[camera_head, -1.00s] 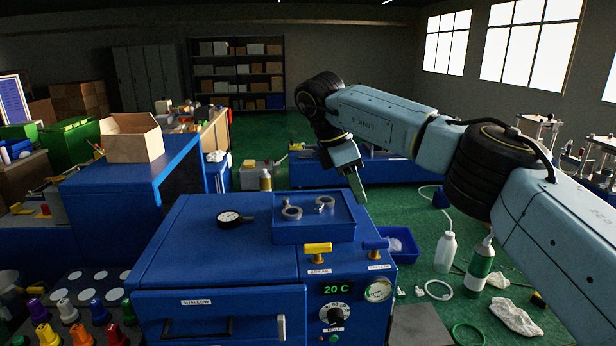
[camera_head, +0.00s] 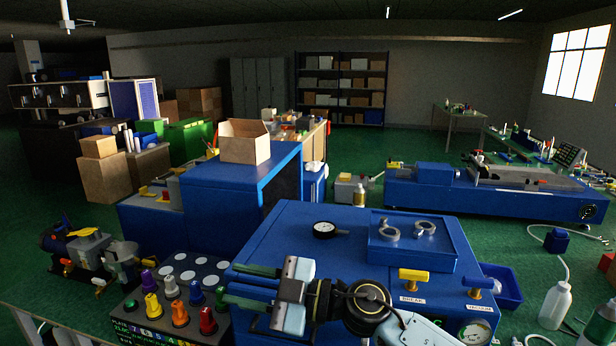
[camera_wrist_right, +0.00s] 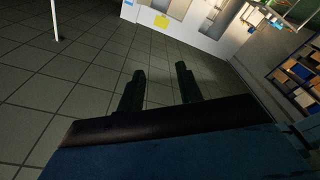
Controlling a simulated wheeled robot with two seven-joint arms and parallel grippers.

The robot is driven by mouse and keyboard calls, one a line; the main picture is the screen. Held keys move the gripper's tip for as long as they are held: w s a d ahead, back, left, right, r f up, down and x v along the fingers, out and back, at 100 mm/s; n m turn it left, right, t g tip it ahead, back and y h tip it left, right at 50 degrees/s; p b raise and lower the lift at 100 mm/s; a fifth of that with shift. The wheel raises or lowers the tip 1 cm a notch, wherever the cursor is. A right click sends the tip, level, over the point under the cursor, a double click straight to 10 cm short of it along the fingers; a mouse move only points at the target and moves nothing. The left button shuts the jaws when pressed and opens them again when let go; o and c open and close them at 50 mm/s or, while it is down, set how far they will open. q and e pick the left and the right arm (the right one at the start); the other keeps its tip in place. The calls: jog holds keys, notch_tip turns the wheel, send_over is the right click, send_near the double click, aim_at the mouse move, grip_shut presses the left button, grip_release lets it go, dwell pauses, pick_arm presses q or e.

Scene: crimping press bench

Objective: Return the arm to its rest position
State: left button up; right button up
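My right gripper (camera_head: 233,284) is low in the head view, in front of the blue press (camera_head: 290,225), with its fingers pointing left. In the right wrist view its two dark fingers (camera_wrist_right: 160,72) stand apart with nothing between them. Beyond them that view shows tiled floor. My right arm comes in from the bottom, and its wrist hides part of the press's front. My left gripper and arm are not in view.
A panel of colored knobs (camera_head: 180,315) stands left of the gripper. An open cardboard box (camera_head: 245,148) stands on a blue cabinet behind. Bottles (camera_head: 555,305) are at right.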

jog(key=w+d+f+m+t+h, duration=0.1)
jog(key=d+f+m+t+h, duration=0.1)
jog(key=d+m+t+h, duration=0.55)
jog(key=w+d+f+m+t+h, duration=0.1)
jog(key=d+f+m+t+h, duration=0.3)
jog(key=d+m+t, duration=0.6)
jog(key=s+d+f+m+g+h, duration=0.4)
jog(key=s+d+f+g+h, duration=0.1)
jog(key=d+f+g+h, duration=0.15)
jog(key=s+d+f+g, duration=0.45)
jog(key=s+f, duration=0.25)
jog(key=s, duration=0.5)
jog(key=s+d+f+g, duration=0.3)
jog(key=s+f+g, duration=0.3)
jog(key=s, duration=0.6)
notch_tip(320, 180, down, 30)
jog(key=s+g+b, duration=0.2)
jog(key=b, duration=0.4)
jog(key=s+d+f+b, duration=0.3)
jog(key=s+f+b, duration=0.1)
jog(key=s+f, duration=1.2)
notch_tip(320, 180, down, 3)
jog(key=shift+d+f+n+g+h, duration=0.1)
jog(key=shift+d+n+g+h, duration=0.05)
jog(key=shift+n+g+h, duration=0.25)
